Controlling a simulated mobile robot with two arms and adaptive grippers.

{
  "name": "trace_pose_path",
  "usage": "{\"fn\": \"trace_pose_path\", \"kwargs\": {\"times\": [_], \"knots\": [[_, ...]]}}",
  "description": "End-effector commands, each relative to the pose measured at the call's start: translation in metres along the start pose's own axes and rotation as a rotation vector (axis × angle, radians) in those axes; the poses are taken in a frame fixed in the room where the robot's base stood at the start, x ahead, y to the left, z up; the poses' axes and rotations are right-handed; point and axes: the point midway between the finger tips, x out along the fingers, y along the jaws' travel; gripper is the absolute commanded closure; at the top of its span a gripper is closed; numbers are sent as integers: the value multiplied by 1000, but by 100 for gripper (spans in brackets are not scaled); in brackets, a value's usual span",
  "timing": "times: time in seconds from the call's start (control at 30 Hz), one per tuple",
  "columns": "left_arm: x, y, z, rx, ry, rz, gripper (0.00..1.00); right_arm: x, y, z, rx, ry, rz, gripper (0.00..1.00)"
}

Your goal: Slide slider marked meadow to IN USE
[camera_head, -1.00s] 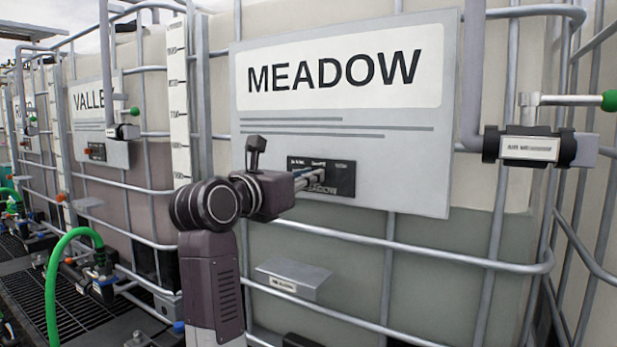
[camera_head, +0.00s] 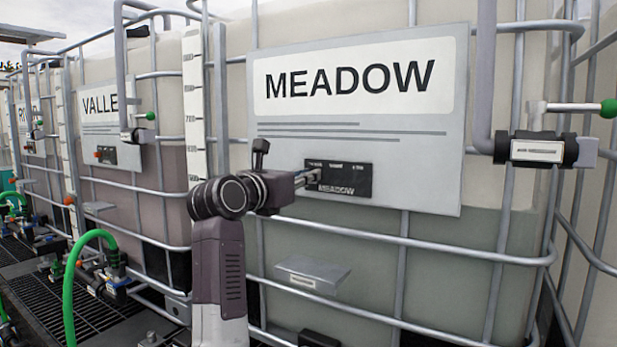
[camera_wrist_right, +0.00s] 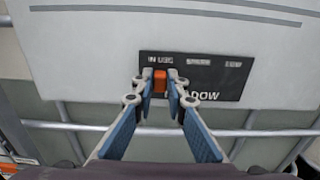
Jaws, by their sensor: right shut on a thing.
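The black slider plate (camera_head: 355,180) marked MEADOW is on the grey panel under the large MEADOW sign (camera_head: 350,78). In the right wrist view the plate (camera_wrist_right: 215,77) has a row of small labels, with IN USE (camera_wrist_right: 159,59) at its left end. The orange slider knob (camera_wrist_right: 160,80) is just below the IN USE label. My right gripper (camera_head: 313,178) reaches the plate's left end. In the right wrist view its fingertips (camera_wrist_right: 160,86) are on both sides of the knob, shut on it. My left gripper is not in view.
Cage bars (camera_head: 420,244) run across the tank below the panel. A valve with a green-tipped handle (camera_head: 540,150) is at the right. A similar panel marked VALLE (camera_head: 100,104), its end hidden, is farther left. A grey box (camera_head: 305,272) is below the panel.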

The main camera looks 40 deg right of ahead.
Motion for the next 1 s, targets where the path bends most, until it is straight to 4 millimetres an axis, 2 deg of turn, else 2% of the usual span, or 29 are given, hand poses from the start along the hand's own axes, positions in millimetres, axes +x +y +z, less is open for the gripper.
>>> {"fn": "trace_pose_path", "kwargs": {"times": [0.03,0.2,0.5,0.57,0.8,1.0], "knots": [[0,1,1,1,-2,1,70,-1,2,3,2,-7,8,85],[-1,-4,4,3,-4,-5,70,-1,2,3,1,-6,6,70],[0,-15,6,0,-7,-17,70,-4,1,1,1,-3,4,70],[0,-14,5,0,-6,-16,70,-10,2,1,1,-3,5,70],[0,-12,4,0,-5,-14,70,-50,4,1,1,-3,9,70],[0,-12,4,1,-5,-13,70,-73,4,1,0,-4,7,70]]}}
